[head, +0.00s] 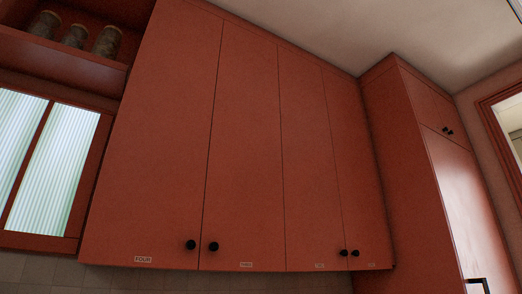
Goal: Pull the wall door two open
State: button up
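A row of red wall cabinet doors hangs above a tiled backsplash, all shut. The leftmost door (150,130) has a small label reading FOUR. To its right is a second door (243,150) with a small, hard-to-read label. Third from the left is a narrower-looking door (308,170), whose tiny label seems to read TWO. The left knob (343,253) of the right-hand black pair sits at its lower right corner. The rightmost door (355,190) has the other knob (355,253) of that pair and a label too small to read. My gripper is not in view.
Another knob pair (190,245) serves the two left doors. A tall red cabinet (440,180) stands at the right, projecting forward. An open shelf with canisters (75,36) is above a ribbed-glass window (60,160) at left. A framed opening shows far right.

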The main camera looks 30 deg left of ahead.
aim_at(314, 236)
jog(key=u, duration=0.6)
jog(key=i+l, duration=0.45)
jog(key=l, duration=0.15)
jog(key=i+l, duration=0.9)
jog(key=l, duration=0.25)
